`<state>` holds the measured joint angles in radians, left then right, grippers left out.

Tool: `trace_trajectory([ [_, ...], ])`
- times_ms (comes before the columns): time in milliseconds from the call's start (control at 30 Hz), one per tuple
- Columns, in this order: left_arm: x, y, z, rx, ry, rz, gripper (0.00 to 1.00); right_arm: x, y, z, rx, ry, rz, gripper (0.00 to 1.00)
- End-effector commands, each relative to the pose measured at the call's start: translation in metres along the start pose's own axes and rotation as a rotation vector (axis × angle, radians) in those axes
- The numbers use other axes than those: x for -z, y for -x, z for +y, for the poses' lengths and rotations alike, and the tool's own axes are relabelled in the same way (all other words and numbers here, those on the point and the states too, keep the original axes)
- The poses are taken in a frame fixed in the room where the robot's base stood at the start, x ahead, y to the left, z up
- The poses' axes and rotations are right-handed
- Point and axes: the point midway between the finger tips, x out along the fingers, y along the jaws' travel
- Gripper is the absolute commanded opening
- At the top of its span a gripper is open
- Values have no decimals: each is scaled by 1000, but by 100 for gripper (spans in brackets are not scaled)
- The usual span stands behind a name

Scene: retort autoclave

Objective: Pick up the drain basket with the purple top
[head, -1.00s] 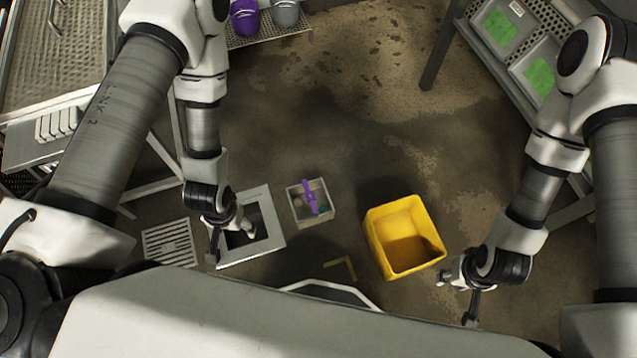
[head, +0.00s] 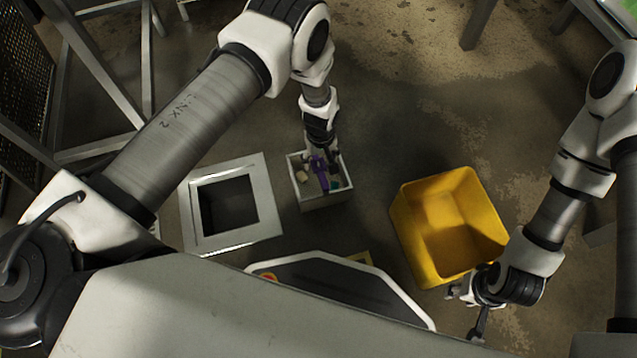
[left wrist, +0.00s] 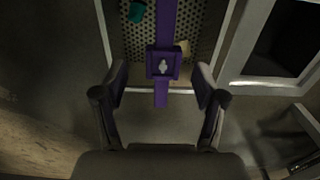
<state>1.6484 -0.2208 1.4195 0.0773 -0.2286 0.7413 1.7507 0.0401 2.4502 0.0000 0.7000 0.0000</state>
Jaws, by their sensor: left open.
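The drain basket (head: 318,200) is a pale square box on the floor with a purple bar (head: 322,178) across its top. A few small bits lie inside it. In the left wrist view the purple bar (left wrist: 164,62) runs up and down, with a square block on it, over a perforated basket floor (left wrist: 137,38). My left gripper (head: 319,158) is over the far part of the basket. In the left wrist view its open fingers (left wrist: 162,95) stand on either side of the bar, apart from it. My right gripper (head: 468,305) is beside the yellow bin; its jaws are too small to read.
A square floor drain opening (head: 228,204) with a light metal frame lies left of the basket. A yellow bin (head: 420,250) stands to its right. Metal frame legs (head: 95,60) are at the upper left. The floor beyond the basket is clear.

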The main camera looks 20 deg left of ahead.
Motion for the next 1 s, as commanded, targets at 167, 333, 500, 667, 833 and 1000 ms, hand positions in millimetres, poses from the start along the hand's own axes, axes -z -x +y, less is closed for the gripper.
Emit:
trace_trajectory([
  [167, 4, -33, -3, 0, 0, 0, 71, 0, -26, 0, 0, 0, 0, 40],
  [333, 6, -54, -4, 0, -2, 1, 71, 0, -38, 0, 0, -1, 0, 40],
  [500, 6, -51, -4, -1, -2, 1, 71, 0, -35, 0, 0, -2, 1, 40],
  [667, 6, -51, -4, 0, -2, 1, 25, 0, -35, 0, 0, -2, 1, 40],
  [833, 6, -52, -4, 0, -2, 1, 0, 0, -35, 0, 0, -2, 1, 40],
  [1000, 6, -51, -4, -1, -2, 2, 0, 0, -35, 0, 0, -2, 1, 40],
])
